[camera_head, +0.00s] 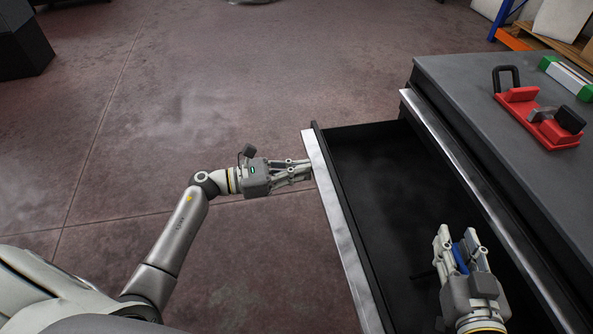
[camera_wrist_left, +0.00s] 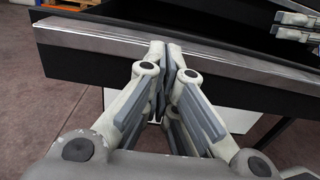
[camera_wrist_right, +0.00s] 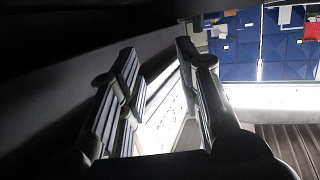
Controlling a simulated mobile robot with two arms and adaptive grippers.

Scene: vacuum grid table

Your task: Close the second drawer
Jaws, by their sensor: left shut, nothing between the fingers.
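The open drawer (camera_head: 347,245) is black inside with a silver front edge, pulled well out from the dark cabinet (camera_head: 455,75). It looks empty where I can see in. Its front also crosses the left wrist view (camera_wrist_left: 90,38). My left gripper (camera_head: 309,170) is shut, with its fingertips at the outer face of the drawer front near the far corner; they touch or nearly touch it. My right gripper (camera_head: 457,236) is over the near part of the drawer, fingers apart. A small blue part shows between them; I cannot tell what it is. In the right wrist view the fingers (camera_wrist_right: 160,65) are spread.
Above the open drawer, another silver-edged drawer front (camera_head: 470,170) sits nearly flush with the cabinet. A red clamp-like tool (camera_head: 525,110) and a green-and-white item (camera_head: 567,75) lie on top. The floor left of the drawer is clear.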

